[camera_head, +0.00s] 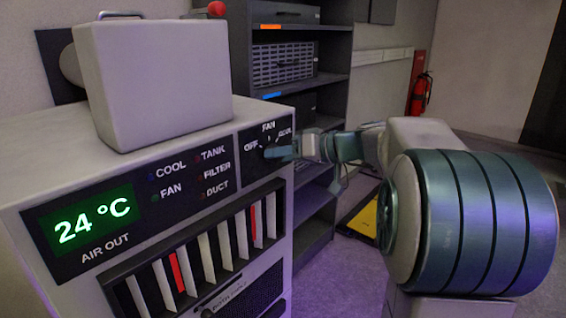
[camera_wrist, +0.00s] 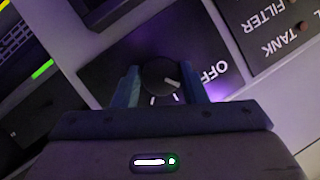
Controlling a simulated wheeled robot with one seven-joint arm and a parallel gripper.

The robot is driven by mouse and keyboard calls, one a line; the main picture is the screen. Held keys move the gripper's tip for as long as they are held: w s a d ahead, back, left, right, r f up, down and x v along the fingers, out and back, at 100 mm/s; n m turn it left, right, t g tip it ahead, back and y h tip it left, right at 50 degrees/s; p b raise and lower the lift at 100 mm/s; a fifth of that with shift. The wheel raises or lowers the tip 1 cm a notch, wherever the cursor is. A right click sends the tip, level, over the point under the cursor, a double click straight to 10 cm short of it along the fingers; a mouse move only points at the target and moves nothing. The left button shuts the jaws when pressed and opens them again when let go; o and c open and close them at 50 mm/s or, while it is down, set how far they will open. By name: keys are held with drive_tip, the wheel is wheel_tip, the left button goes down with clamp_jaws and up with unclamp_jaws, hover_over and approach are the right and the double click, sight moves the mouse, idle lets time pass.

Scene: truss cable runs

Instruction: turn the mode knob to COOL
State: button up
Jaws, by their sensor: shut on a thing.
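The mode knob (camera_wrist: 160,74) is round and dark with a white pointer line. It sits on a black panel (camera_head: 250,160) at the unit's right, marked OFF, FAN and COOL. In the wrist view, which is turned over, the pointer slants to the lower right, on the side of the OFF label (camera_wrist: 212,71). My gripper (camera_wrist: 160,86) is shut on the knob, with one blue finger on each side. It also shows in the head view (camera_head: 282,153), where it covers part of the knob. FAN and COOL are hidden in the wrist view.
The display (camera_head: 92,219) reads 24 °C, with indicator labels beside it. A pale box (camera_head: 155,80) stands on the unit. A dark shelf rack (camera_head: 290,65) stands close behind. A red extinguisher (camera_head: 419,97) hangs farther back.

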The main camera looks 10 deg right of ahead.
drive_tip(key=shift+f+m+t+y+b, duration=0.1)
drive_tip(key=shift+m+t+y+b, duration=0.5)
drive_tip(key=shift+m, duration=1.75)
drive_tip(key=shift+f+m+t+y+b, duration=0.1)
drive_tip(key=shift+m+y+b, duration=0.5)
drive_tip(key=shift+m+y, duration=1.25)
drive_tip(key=shift+f+m+t+y+b, duration=0.1)
drive_tip(key=shift+m+t+y+b, duration=0.35)
drive_tip(key=shift+m, duration=2.65)
drive_tip(key=o, duration=1)
drive_tip(key=shift+c, duration=0.2)
drive_tip(key=v, duration=1.3)
drive_tip(key=shift+s+d, duration=0.2)
drive_tip(key=shift+d, duration=0.15)
